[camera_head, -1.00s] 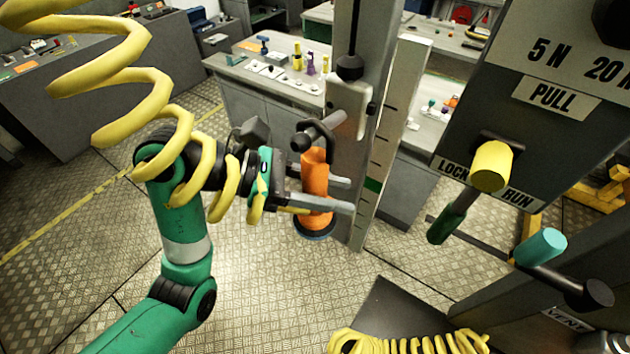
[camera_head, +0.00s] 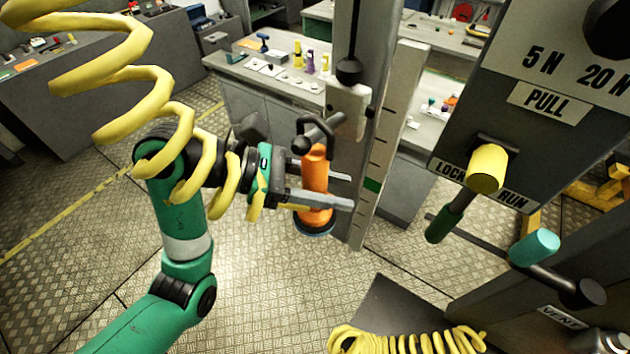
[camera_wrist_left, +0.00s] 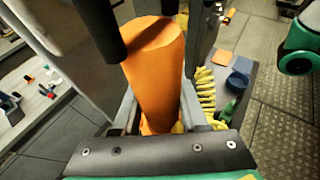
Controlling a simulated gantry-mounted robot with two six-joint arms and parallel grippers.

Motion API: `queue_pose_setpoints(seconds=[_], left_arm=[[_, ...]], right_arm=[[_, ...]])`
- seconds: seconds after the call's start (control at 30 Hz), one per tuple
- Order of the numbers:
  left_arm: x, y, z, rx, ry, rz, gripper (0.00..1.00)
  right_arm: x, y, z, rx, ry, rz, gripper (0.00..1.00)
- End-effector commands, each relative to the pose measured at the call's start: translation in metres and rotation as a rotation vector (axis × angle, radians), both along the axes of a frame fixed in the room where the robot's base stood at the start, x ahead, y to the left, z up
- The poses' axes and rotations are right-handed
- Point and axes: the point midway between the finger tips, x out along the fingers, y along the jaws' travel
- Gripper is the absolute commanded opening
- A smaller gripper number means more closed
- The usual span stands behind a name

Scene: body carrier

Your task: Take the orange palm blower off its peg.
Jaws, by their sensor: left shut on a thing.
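The orange palm blower (camera_head: 315,172) hangs upright, with a dark hooked loop at its top and a blue-rimmed dark base at its bottom. My left gripper (camera_head: 347,191) is shut on its orange body from the left, one finger on each side. The dark peg (camera_head: 331,121) sticks out from a pale block on the grey post, right at the loop. I cannot tell whether the loop still touches the peg. In the left wrist view the blower's orange body (camera_wrist_left: 155,75) fills the space between the fingers. My right gripper is not in view.
The grey post (camera_head: 352,70) and a marked scale strip (camera_head: 388,140) stand close behind the blower. A panel with a yellow knob (camera_head: 487,168) and a green handle (camera_head: 443,223) is to the right. A yellow coiled hose (camera_head: 405,342) lies below. Open floor lies left.

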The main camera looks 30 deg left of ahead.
Motion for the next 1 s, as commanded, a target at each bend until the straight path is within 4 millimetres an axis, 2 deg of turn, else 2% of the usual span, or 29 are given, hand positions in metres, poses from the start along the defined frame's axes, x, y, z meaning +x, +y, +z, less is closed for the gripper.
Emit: queue_pose_setpoints(seconds=[0.37, 1.0], left_arm=[[-0.001, 0.000, 0.002, -0.001, -0.004, 0.000, 0.00], [-0.025, 0.001, 0.007, -0.001, -0.004, 0.000, 0.00]], right_arm=[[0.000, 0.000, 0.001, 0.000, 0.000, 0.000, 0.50], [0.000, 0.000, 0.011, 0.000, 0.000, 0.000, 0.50]])
